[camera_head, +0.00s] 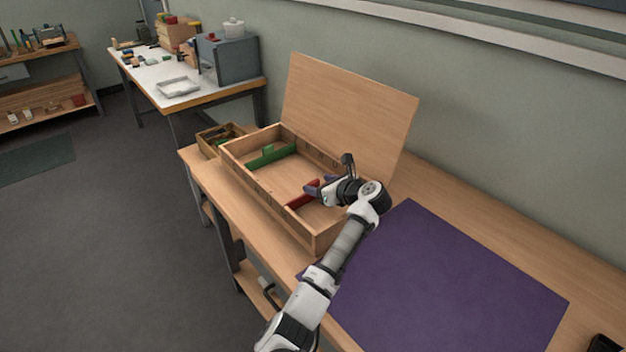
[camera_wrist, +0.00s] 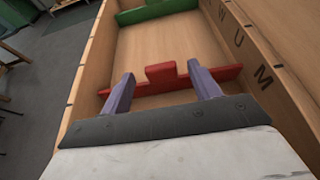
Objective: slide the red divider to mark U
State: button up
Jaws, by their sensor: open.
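The red divider (camera_wrist: 145,88) spans the wooden box, with a raised red tab (camera_wrist: 161,74) at its middle; it also shows in the head view (camera_head: 296,202), partly hidden by my gripper. My gripper (camera_wrist: 160,71) is open, its two purple fingers on either side of the tab, with gaps between tab and fingers. In the head view my gripper (camera_head: 318,191) reaches into the box from the right. Mark U (camera_wrist: 239,36) is on the right wall, farther along than the divider. Mark M (camera_wrist: 263,77) is near the divider's right end.
A green divider (camera_wrist: 158,10) crosses the box beyond the red one, with bare floor between them. The wooden box (camera_head: 262,199) has its lid (camera_head: 345,110) standing open behind. A purple mat (camera_head: 450,280) lies to the right and a small crate (camera_head: 212,139) beyond.

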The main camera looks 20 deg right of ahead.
aim_at(315, 183)
jog(key=shift+x, duration=1.85)
